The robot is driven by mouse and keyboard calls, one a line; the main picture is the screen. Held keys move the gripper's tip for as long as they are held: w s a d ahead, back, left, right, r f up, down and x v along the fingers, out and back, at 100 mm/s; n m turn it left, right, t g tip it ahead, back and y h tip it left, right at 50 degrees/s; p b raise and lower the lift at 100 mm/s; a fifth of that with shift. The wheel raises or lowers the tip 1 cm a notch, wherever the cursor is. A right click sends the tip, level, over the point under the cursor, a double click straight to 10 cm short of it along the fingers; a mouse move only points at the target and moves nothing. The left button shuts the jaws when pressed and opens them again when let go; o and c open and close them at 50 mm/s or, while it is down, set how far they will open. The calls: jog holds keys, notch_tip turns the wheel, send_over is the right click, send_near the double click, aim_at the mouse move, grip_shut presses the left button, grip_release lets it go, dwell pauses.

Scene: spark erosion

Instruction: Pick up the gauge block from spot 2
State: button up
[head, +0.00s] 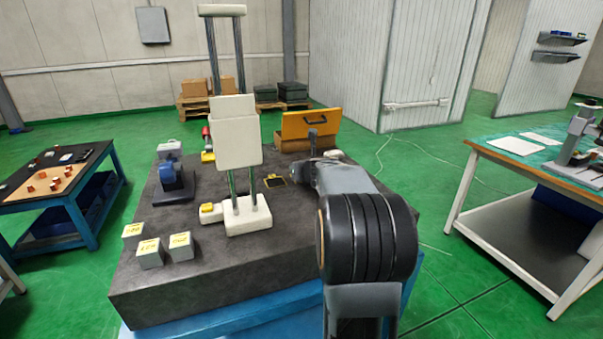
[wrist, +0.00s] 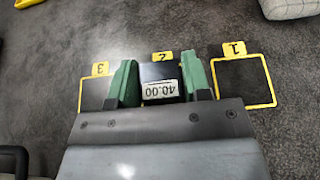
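The gauge block (wrist: 161,88), a small grey piece with a white label reading 40.00, is at spot 2 in the wrist view. The yellow tag of spot 2 (wrist: 162,56) shows just beyond it. My gripper (wrist: 161,82) has its two green fingers on either side of the block, very close to its sides. I cannot tell whether they touch it. The fingers and palm hide much of the block and the spot's outline. Spot 1 (wrist: 243,81) on the right shows no block, and spot 3 (wrist: 94,92) on the left is partly covered by a finger. In the head view the arm hides the block.
The dark stone table (head: 215,285) carries a white stand (head: 236,140), a blue-grey device (head: 172,180), an orange case (head: 308,124) and several pale blocks with yellow labels (head: 150,253). Benches stand at left (head: 80,195) and right (head: 545,215). Green floor lies between.

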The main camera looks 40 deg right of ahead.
jog(key=c, duration=0.7)
jog(key=shift+c, duration=0.3)
jog(key=shift+r, duration=0.15)
